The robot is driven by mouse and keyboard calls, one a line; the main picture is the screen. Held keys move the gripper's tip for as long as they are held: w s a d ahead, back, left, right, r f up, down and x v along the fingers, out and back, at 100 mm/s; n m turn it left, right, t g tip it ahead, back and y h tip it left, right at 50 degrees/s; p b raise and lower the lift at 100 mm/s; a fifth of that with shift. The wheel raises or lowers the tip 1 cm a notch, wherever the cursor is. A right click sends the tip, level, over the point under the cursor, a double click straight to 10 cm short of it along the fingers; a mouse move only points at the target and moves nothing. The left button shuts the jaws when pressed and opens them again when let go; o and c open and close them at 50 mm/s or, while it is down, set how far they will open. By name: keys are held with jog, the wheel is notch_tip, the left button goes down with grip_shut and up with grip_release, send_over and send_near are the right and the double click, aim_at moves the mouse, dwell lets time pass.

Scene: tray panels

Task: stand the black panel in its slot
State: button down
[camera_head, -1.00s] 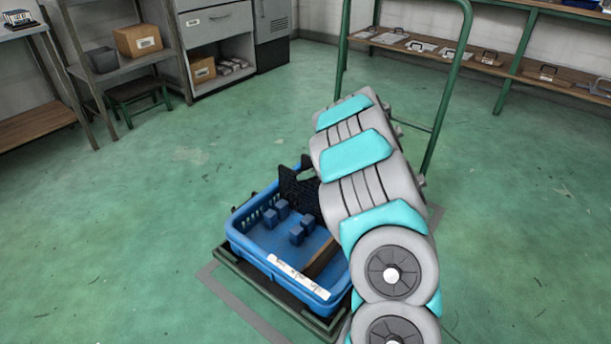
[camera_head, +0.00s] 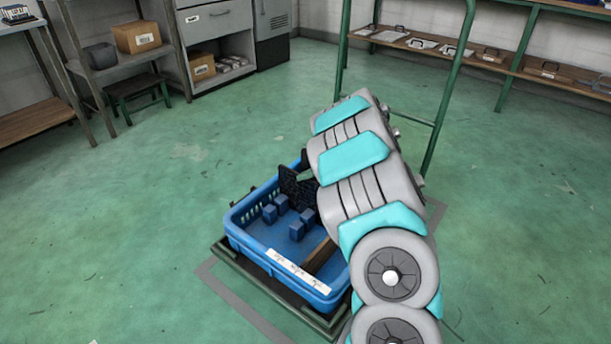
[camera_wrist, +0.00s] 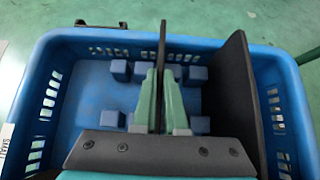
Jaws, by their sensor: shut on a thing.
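My gripper (camera_wrist: 163,108) is shut on the black panel (camera_wrist: 162,52), which shows edge-on as a thin upright sheet in the wrist view. It hangs over the blue crate (camera_wrist: 65,40), between blue slot blocks (camera_wrist: 197,75) to its right and others (camera_wrist: 120,70) to its left. A dark panel with black mesh (camera_head: 297,190) shows in the crate in the head view and seems to be the held one. My arm covers the gripper there. I cannot tell whether the panel's lower edge is between the blocks.
A second dark panel (camera_wrist: 233,90) stands near the crate's right wall in the wrist view. A brown piece (camera_head: 318,255) lies in the crate's near right part. Floor to the left is clear.

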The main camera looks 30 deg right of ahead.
jog(key=c, duration=0.9)
grip_release()
jog(key=shift+v, duration=3.9)
